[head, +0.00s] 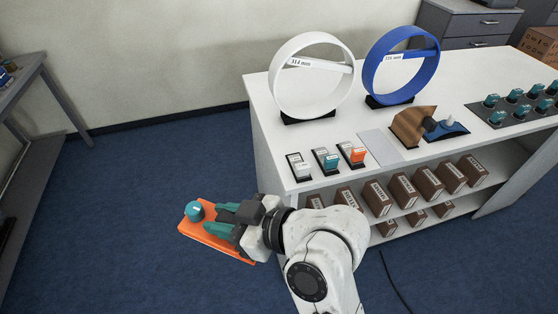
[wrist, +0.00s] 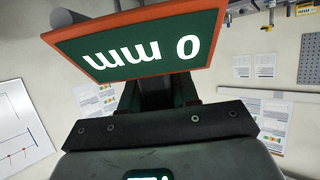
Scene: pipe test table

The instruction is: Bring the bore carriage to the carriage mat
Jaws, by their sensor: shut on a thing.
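My gripper (head: 224,219) is shut on an orange piece (head: 207,238) with a teal knob, held in the air left of the table, over the blue floor. In the wrist view this piece shows a dark green face (wrist: 140,48) with an orange edge and upside-down lettering that reads "0 mm". A blue carriage-like block (head: 447,131) with a pale knob lies on the table, beside a brown wooden block. A flat pale grey rectangle (head: 379,147), perhaps the carriage mat, lies bare on the table. I cannot tell for certain which piece is the bore carriage.
A white ring (head: 283,82) and a blue ring (head: 368,72) stand upright on the white table (head: 275,136). Several small stands (head: 326,162) line its near-left edge. A black tray (head: 513,108) with teal-topped pieces is at right. Brown boxes (head: 403,190) fill the shelves below.

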